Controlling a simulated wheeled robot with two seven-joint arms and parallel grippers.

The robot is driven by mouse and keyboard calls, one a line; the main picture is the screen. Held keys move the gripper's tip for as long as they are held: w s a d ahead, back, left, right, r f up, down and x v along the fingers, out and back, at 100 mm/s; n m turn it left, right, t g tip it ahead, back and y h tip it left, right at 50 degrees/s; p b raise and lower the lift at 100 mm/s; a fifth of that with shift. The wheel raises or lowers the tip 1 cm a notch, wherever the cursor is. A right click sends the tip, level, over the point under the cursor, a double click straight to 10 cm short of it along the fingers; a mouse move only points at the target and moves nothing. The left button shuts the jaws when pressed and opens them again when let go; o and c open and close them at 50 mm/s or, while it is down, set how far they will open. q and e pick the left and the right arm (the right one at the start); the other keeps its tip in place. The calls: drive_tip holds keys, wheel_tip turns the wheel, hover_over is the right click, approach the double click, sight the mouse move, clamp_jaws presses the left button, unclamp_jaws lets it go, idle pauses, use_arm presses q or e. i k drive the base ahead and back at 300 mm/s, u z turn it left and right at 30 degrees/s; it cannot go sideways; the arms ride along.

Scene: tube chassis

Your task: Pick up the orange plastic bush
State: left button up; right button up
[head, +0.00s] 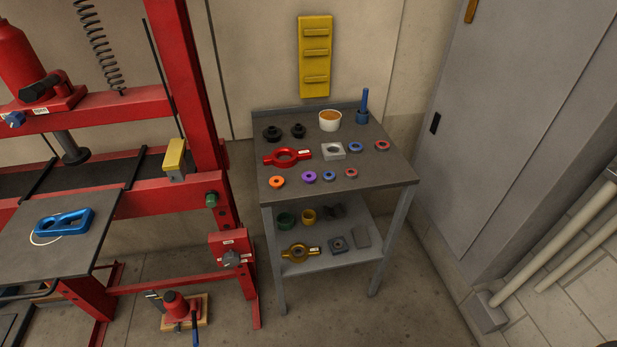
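The orange plastic bush (276,182) lies on the top shelf of the grey metal table (387,189), near its front left corner. It is a small ring with a dark centre hole. A purple bush (309,177) lies just to its right, and a red ring-shaped arm (288,156) lies behind it. Nothing covers the orange bush. Neither of my grippers shows in the head view.
A red press frame (195,80) stands close to the table's left, with a blue part (64,223) on its plate. More bushes and a white cup (329,120) share the tabletop. A grey cabinet (490,110) stands right. Floor in front is partly clear.

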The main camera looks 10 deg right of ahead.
sight(276, 183)
drive_tip(key=z, duration=1.7)
drive_tip(key=i, duration=0.7)
